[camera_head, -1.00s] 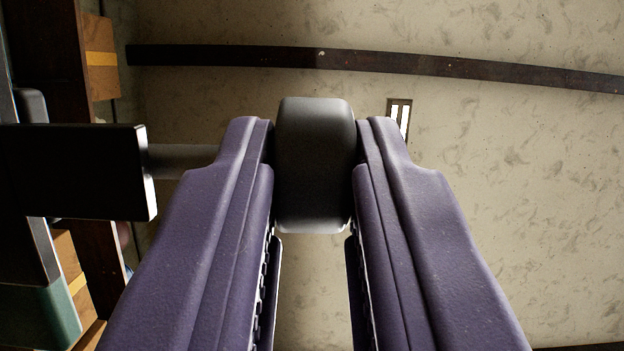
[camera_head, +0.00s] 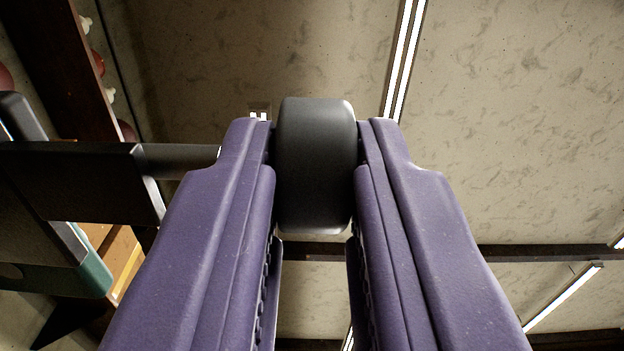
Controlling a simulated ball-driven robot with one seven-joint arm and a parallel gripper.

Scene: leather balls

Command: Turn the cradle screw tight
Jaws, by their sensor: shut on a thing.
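My gripper (camera_head: 315,165) has two purple padded fingers. They are shut on a dark grey rounded knob (camera_head: 315,190), which looks like the cradle screw's head, one finger on each side. A dark grey shaft (camera_head: 182,160) shows to the left of the left finger, level with the knob. It runs into a black block (camera_head: 85,180), which looks like part of the cradle. The link between knob and shaft is hidden behind the left finger. I cannot see any thread or how far the screw is in.
At the left are a dark wooden post (camera_head: 68,60), small red round things (camera_head: 98,62) behind it, a green-edged part (camera_head: 85,275) and light wood (camera_head: 122,252). Beyond the gripper is a mottled ceiling with light strips (camera_head: 404,60) and a dark beam (camera_head: 550,253). Space to the right looks clear.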

